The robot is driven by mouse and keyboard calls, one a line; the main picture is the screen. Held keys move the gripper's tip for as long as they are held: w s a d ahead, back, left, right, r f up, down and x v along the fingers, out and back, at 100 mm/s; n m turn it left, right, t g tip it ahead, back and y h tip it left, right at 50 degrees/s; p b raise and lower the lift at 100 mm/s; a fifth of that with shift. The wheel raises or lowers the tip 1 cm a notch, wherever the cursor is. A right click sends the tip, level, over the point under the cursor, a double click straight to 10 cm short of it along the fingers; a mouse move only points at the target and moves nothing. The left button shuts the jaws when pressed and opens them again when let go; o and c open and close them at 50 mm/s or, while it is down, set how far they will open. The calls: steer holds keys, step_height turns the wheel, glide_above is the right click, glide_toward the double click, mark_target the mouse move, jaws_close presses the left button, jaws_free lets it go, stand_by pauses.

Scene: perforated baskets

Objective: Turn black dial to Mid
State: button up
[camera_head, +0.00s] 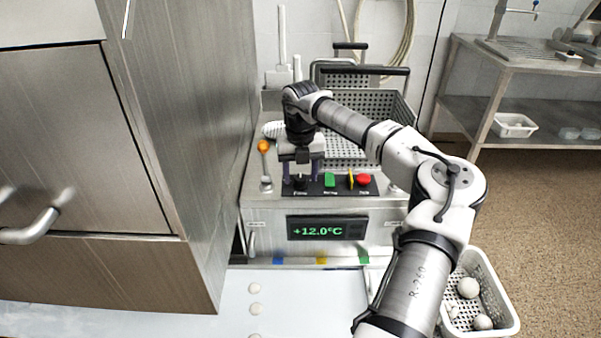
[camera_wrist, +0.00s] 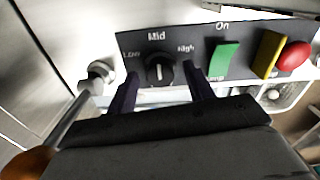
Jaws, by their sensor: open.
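The black dial (camera_wrist: 160,71) sits on a dark control panel in the wrist view, with the labels Low at its left, Mid above it and High at its right. A pale line on the dial looks close to upright, towards Mid; its exact angle is hard to tell. My gripper (camera_wrist: 161,88) is open, one dark finger on each side of the dial in the picture. I cannot tell whether the fingers touch it. In the head view my gripper (camera_head: 301,172) is over the left end of the panel and largely hides the dial.
Right of the dial are a green switch (camera_wrist: 224,60), a yellow part (camera_wrist: 267,54) and a red button (camera_wrist: 294,56). An orange-knobbed lever (camera_head: 264,147) stands close at the left. A perforated basket (camera_head: 385,105) is behind; a steel cabinet (camera_head: 190,130) bounds the left.

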mark_target(301, 177)
steer(key=shift+r, duration=0.1)
step_height(301, 177, up, 14)
steer(key=b, duration=0.1)
steer(key=shift+f, duration=0.2)
stand_by(0.4)
